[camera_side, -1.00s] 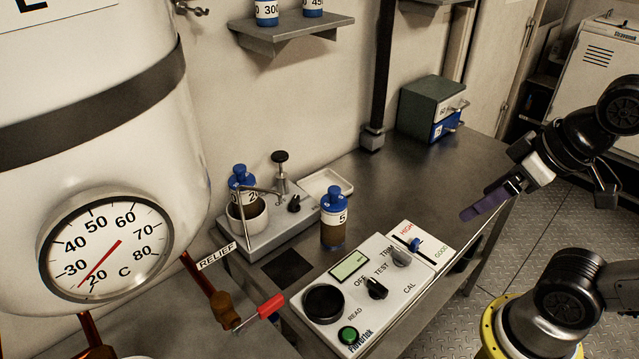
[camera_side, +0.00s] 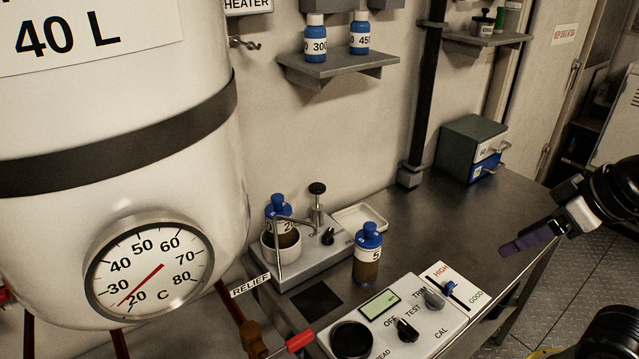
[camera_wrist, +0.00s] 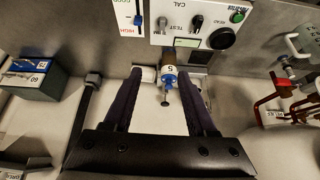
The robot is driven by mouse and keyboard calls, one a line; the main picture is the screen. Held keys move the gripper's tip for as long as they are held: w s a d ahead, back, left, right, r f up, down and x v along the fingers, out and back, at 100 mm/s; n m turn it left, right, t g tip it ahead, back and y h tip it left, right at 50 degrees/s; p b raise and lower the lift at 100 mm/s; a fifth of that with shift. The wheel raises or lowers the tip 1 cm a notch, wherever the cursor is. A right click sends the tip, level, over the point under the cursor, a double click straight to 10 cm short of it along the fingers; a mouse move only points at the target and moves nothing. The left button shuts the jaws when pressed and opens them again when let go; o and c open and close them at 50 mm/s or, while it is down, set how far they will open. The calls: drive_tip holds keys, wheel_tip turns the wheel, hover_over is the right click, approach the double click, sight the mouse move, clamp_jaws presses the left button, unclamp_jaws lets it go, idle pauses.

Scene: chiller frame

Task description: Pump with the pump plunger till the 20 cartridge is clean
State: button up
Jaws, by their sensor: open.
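The pump plunger (camera_side: 317,190) has a black knob on an upright stem, raised above the grey pump base (camera_side: 312,262). The 20 cartridge (camera_side: 283,229), blue-capped with brown contents, stands in a white cup on that base. A thin bent tube partly hides its label. My gripper (camera_side: 527,240) is open and empty at the right, well away from the pump. In the wrist view my gripper (camera_wrist: 160,80) has its two dark purple fingers spread. A black knob on a thin stem shows between them, farther off; I cannot tell for sure that it is the plunger.
A blue-capped 5 cartridge (camera_side: 368,255) with brown contents stands right of the pump. A white tray (camera_side: 360,219) lies behind it. The test meter (camera_side: 395,318) is in front. A shelf (camera_side: 338,70) holds two bottles.

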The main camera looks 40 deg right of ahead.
drive_tip(key=w+r+t, duration=0.1)
drive_tip(key=w+r, duration=0.2)
drive_tip(key=w, duration=0.1)
drive_tip(key=w+r+t, duration=0.1)
drive_tip(key=w+r, duration=0.2)
drive_tip(key=w, duration=0.1)
drive_tip(key=w+r+t, duration=0.1)
drive_tip(key=w+r, duration=0.2)
drive_tip(key=w, duration=0.1)
drive_tip(key=shift+w+d+r+m, duration=0.1)
drive_tip(key=shift+d+m, duration=0.05)
drive_tip(key=shift+m, duration=0.15)
clamp_jaws()
drive_tip(key=w+a+f+t, duration=0.1)
drive_tip(key=w, duration=1)
drive_tip(key=w+a+f, duration=0.1)
drive_tip(key=w+a, duration=0.1)
drive_tip(key=w, duration=0.8)
drive_tip(key=w+a+f+g, duration=0.1)
drive_tip(key=w+f, duration=0.3)
drive_tip(key=f, duration=0.3)
drive_tip(key=shift+n, duration=0.4)
drive_tip(key=shift+f, duration=0.1)
